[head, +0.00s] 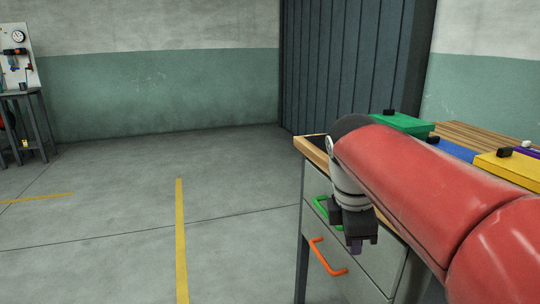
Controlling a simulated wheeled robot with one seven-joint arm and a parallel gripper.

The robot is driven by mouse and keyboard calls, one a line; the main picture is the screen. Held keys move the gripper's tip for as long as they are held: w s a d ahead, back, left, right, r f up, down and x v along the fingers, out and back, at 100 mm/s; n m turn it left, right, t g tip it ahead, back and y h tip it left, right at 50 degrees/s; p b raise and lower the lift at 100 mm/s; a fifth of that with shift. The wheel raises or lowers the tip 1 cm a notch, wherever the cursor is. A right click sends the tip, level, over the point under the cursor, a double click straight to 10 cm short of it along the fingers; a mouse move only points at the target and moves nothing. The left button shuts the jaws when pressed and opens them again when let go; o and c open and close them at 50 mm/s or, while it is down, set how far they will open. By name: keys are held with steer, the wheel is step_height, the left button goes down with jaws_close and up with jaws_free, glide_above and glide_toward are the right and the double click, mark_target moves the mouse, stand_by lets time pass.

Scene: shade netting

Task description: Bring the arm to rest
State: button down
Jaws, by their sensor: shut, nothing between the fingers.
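My red arm reaches in from the lower right of the head view and crosses in front of a workbench. My gripper (355,246) hangs at the arm's end, pointing down, in front of the bench's drawer fronts. Its dark fingers are shut with nothing seen between them. The gripper overlaps the drawers in the picture, and I cannot tell how far it is from them. Part of the bench is hidden behind my arm.
The workbench (313,149) has a green drawer handle (320,208) and an orange one (325,262). Green (402,123), blue (455,150) and yellow (512,168) boxes sit on top. A small table (18,93) stands far left. The floor (110,220) at left and centre is clear.

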steer(key=s+a+f+m+t+y, duration=0.1)
steer(key=s+f+m+t+y, duration=0.1)
steer(key=s+f+m, duration=0.8)
steer(key=s+m+t, duration=0.1)
steer(key=s+m, duration=0.1)
steer(key=m, duration=0.4)
steer(key=shift+s+a+t, duration=0.2)
steer(key=shift+a+t, duration=0.15)
steer(key=shift+t, duration=0.05)
